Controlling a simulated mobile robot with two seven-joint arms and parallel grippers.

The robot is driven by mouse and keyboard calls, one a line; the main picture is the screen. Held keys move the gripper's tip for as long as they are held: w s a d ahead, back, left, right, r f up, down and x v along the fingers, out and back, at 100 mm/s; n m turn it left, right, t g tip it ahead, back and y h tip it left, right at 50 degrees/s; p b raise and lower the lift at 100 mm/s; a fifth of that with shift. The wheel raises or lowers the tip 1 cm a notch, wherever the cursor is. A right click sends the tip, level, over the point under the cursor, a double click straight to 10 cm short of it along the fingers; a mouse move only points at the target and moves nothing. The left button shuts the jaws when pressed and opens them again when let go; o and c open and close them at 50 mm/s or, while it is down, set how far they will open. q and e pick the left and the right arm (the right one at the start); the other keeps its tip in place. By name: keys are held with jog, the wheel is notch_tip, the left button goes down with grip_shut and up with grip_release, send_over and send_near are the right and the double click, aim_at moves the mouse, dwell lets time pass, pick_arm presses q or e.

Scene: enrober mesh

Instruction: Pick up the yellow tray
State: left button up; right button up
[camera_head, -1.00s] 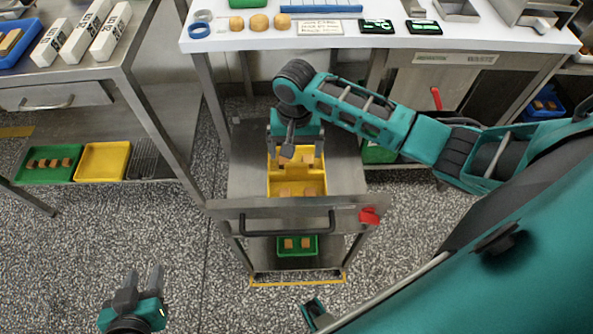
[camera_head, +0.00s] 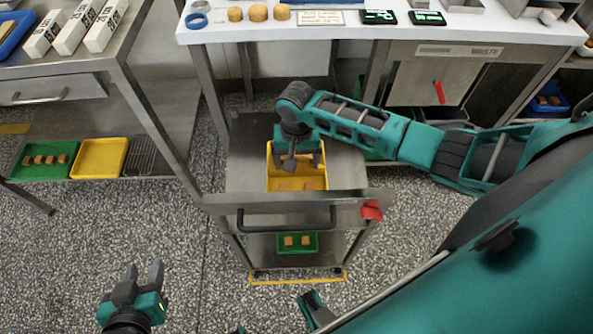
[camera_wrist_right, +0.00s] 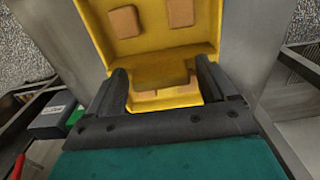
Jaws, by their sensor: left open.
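The yellow tray (camera_head: 270,180) stands on the top of a steel cart, with brown pieces in it. It also shows in the right wrist view (camera_wrist_right: 100,30), with brown pieces lying in its compartments. My right gripper (camera_head: 296,166) is over the tray, pointing down. In the right wrist view its two fingers (camera_wrist_right: 163,82) are spread, with a raised yellow part of the tray between them. I cannot tell whether they touch it. My left gripper (camera_head: 146,270) is open and empty, low at the left over the floor. Another yellow tray (camera_head: 99,158), empty, lies on the left shelf.
The cart (camera_head: 245,160) has a front handle bar (camera_head: 287,226) and a red part (camera_head: 371,210). A green tray (camera_head: 312,243) with brown pieces is on its lower shelf. A white-topped bench (camera_head: 350,32) stands behind. The floor at left is clear.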

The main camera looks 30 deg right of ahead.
grip_shut()
dwell(0.6)
jog(key=shift+r, duration=0.1)
notch_tip(320, 180, up, 30)
jog(key=a+n+p, duration=0.1)
jog(key=n+p, duration=0.4)
jog(key=shift+s+a+r, duration=0.2)
jog(key=shift+s+a, duration=0.15)
jog(key=shift+s, duration=0.1)
dwell(0.4)
